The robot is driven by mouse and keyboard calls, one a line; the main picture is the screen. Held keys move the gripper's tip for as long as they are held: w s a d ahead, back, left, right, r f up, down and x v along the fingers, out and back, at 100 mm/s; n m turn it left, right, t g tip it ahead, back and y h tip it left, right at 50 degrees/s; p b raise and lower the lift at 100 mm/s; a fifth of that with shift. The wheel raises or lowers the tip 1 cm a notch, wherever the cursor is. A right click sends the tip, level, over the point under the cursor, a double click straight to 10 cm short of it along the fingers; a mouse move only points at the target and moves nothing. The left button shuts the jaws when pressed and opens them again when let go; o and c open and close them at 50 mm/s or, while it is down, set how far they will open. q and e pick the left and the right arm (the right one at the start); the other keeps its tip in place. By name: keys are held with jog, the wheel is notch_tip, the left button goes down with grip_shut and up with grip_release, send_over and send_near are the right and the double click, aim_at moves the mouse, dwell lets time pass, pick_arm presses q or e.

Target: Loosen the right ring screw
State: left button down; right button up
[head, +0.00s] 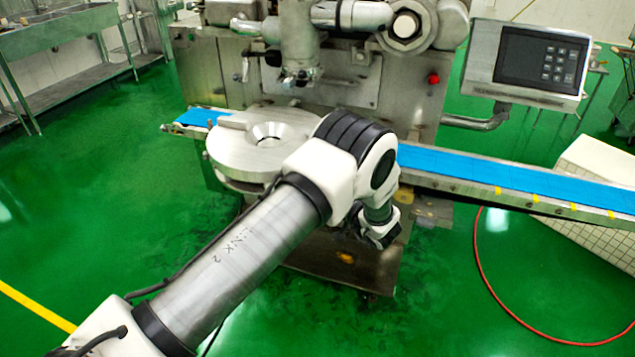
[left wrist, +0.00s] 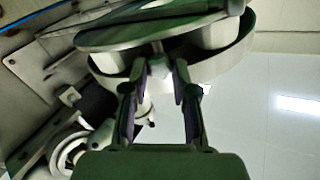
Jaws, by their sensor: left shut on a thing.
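My left arm reaches in from the lower left in the head view and bends down beside the round metal disc (head: 232,152) with the funnel-shaped centre. Its fingers are hidden there behind the arm. In the left wrist view my left gripper (left wrist: 157,77) has its two fingers on either side of a small pale screw head (left wrist: 160,65), and is shut on it. This ring screw sits at the rim of the pale ring (left wrist: 110,78), below a flat round plate (left wrist: 110,40). Whether the screw has turned cannot be told. My right gripper is in neither view.
A blue conveyor belt (head: 520,180) runs to the right past my wrist. The machine body (head: 215,75) stands behind, with a control panel (head: 540,62) at upper right. A white tiled block (head: 600,165) and a red hose (head: 478,265) are at right. Green floor in front is open.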

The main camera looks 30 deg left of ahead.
pick_arm(q)
jog(key=shift+n, duration=0.3)
jog(key=shift+s+f+n+b, duration=0.1)
jog(key=shift+f+n+b, duration=0.05)
jog(key=shift+n+b, duration=6.45)
jog(key=shift+f+n+b, duration=0.1)
jog(key=shift+n+b, duration=5.15)
jog(key=shift+b, duration=2.6)
jog(key=shift+s+f+n+b, duration=0.1)
jog(key=shift+f+n+b, duration=0.05)
jog(key=shift+n+b, duration=6.45)
jog(key=shift+m+b, duration=0.6)
jog(key=shift+m, duration=0.05)
jog(key=shift+w, duration=0.1)
